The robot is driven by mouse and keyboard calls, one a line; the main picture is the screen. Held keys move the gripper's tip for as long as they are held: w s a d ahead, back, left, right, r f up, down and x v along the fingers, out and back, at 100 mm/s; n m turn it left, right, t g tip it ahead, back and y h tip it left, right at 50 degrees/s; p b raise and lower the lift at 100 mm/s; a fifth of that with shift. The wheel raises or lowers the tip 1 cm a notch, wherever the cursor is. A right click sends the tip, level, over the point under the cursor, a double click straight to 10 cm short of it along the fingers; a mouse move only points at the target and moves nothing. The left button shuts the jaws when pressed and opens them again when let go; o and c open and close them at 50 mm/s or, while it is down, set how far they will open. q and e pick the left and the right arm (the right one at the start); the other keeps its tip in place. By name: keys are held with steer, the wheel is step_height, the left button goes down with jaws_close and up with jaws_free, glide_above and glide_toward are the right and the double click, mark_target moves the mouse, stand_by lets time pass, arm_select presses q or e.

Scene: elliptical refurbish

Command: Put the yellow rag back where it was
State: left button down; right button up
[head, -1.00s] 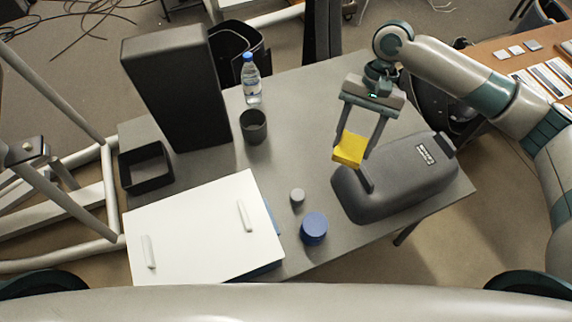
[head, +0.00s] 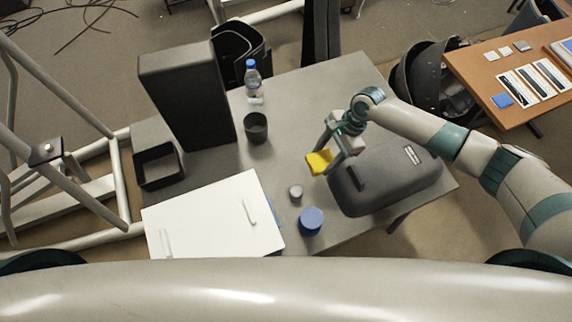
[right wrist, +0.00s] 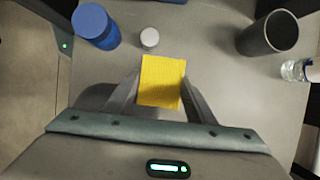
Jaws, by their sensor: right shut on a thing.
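My right gripper (head: 322,160) is shut on the yellow rag (head: 319,162), a small flat-sided yellow piece. It is at the left end of the dark grey case (head: 385,182) on the grey table. In the right wrist view the rag (right wrist: 162,80) sits between the two fingers (right wrist: 160,92), with the white cap and blue cylinder beyond it. I cannot tell whether the rag touches anything below. My left gripper is not in view.
On the table (head: 300,100) are a blue cylinder (head: 311,221), a small grey cap (head: 296,192), a dark cup (head: 256,128), a water bottle (head: 253,82), a white board (head: 208,220), an open black box (head: 158,166) and a tall dark block (head: 188,100). The table's middle is clear.

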mark_target(316, 156)
steer(key=shift+w+a+f, duration=0.15)
steer(key=shift+a+f, duration=0.1)
steer(key=shift+a, duration=0.1)
steer(key=shift+w+a+f+b, duration=0.2)
steer(key=shift+a+f+b, duration=0.05)
steer(key=shift+a+f, duration=0.25)
steer(key=shift+w+a+f+b, duration=0.2)
steer(key=shift+a+f, duration=0.15)
steer(key=shift+a, duration=0.15)
steer(key=w+a+f+b, duration=0.1)
steer(key=a+b, duration=0.1)
steer(key=b, duration=0.1)
steer(key=a+f+b, duration=0.2)
steer(key=b, duration=0.1)
steer(key=w+a+f+b, duration=0.1)
steer(key=a+b, duration=0.2)
steer(key=b, duration=0.1)
steer(key=shift+w+f, duration=0.35)
steer(key=shift+w+a+f+b, duration=0.15)
steer(key=shift+a+b, duration=0.3)
steer(key=shift+a, duration=0.1)
